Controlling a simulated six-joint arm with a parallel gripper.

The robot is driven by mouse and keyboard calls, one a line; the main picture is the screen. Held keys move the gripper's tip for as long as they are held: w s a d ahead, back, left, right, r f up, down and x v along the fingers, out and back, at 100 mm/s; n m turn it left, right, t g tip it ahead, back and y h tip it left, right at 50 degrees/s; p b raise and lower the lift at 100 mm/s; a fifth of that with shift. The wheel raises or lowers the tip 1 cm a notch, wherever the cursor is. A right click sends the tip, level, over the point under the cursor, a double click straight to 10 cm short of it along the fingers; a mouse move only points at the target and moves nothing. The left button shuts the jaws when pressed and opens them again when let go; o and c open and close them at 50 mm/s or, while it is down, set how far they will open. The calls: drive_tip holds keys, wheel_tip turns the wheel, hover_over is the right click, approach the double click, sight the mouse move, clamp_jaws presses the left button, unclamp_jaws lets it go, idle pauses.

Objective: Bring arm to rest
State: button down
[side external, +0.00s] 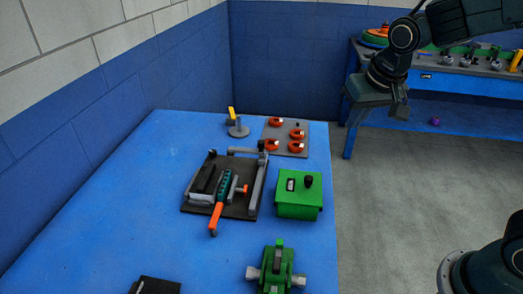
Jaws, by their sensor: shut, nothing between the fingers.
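My gripper (399,107) hangs at the end of my dark arm in the upper right of the side external view. It is shut and holds nothing. It is out past the right edge of the blue table (110,200), over the grey floor in the picture, and appears clear of everything. Its fingers are small and partly hidden by the gripper body. A dark fixture plate (239,208) lies on the table with grey bars, a black block and a tool (219,205) with a teal body and orange handle, which overhangs the plate's front edge.
A green box (298,200) with a black knob stands right of the fixture. Behind are a grey plate with several orange rings (297,134) and a grey disc stand (238,130). A green device (276,267) sits in front. A second workbench (440,85) stands behind my arm.

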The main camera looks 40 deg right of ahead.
drive_tip(key=s+r+n, duration=0.1)
drive_tip(key=s+n, duration=0.1)
drive_tip(key=s, duration=0.7)
drive_tip(key=s+r+n+t+y, duration=0.1)
drive_tip(key=s+r+n, duration=0.1)
drive_tip(key=s, duration=0.7)
drive_tip(key=shift+d+r, duration=0.25)
drive_tip(key=shift+d, duration=0.2)
drive_tip(key=shift+w, duration=0.1)
